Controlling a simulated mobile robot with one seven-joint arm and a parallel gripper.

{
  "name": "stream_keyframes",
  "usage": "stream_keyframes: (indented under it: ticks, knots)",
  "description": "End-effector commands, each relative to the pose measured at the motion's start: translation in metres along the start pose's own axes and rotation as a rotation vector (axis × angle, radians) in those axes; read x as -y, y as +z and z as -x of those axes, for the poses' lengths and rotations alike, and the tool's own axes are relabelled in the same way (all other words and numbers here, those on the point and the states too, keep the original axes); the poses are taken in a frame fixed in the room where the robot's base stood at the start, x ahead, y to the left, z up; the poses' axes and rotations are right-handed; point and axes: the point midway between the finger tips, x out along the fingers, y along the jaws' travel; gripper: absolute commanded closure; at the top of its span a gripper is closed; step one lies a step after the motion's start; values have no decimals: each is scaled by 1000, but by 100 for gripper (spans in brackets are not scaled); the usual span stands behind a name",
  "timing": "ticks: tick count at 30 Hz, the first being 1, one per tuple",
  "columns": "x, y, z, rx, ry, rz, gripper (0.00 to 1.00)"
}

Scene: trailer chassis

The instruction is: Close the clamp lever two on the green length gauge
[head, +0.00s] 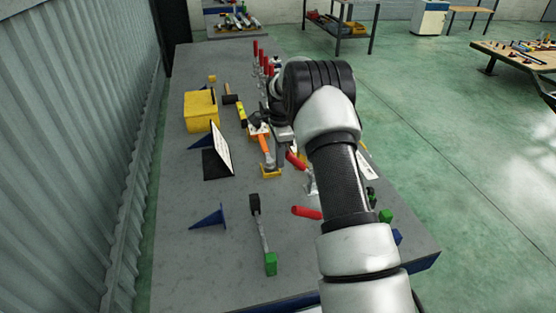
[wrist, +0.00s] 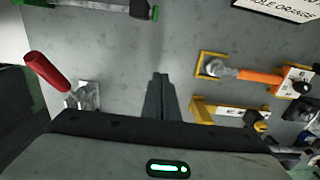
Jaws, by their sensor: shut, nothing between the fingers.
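The green length gauge (head: 263,235), a metal rod with a black end and a green block, lies on the left half of the bench. Part of it shows at the top of the wrist view (wrist: 100,5). A red-handled clamp lever (head: 306,212) sticks out left of my arm. In the wrist view a red lever (wrist: 47,72) rises from a metal base left of my fingers, apart from them. I cannot tell which number it has. My gripper (wrist: 160,80) is shut and empty above the bench; my arm hides it in the head view.
An orange-handled gauge (wrist: 262,77) with yellow holders lies right of my fingers. Another red lever (head: 296,160) and several upright red handles (head: 262,57) stand farther along the bench. A yellow box (head: 201,111) and a sign (head: 221,146) stand left. Bare bench lies ahead of my fingertips.

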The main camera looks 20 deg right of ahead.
Motion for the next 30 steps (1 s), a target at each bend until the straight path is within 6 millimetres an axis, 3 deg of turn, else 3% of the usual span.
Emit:
stream_keyframes:
  ticks: [1,6,30]
  knots:
    - [-5,-9,-7,-11,15,-7,100]
    - [-6,-10,-7,-10,17,-7,100]
    - [-7,-40,12,-9,19,-7,100]
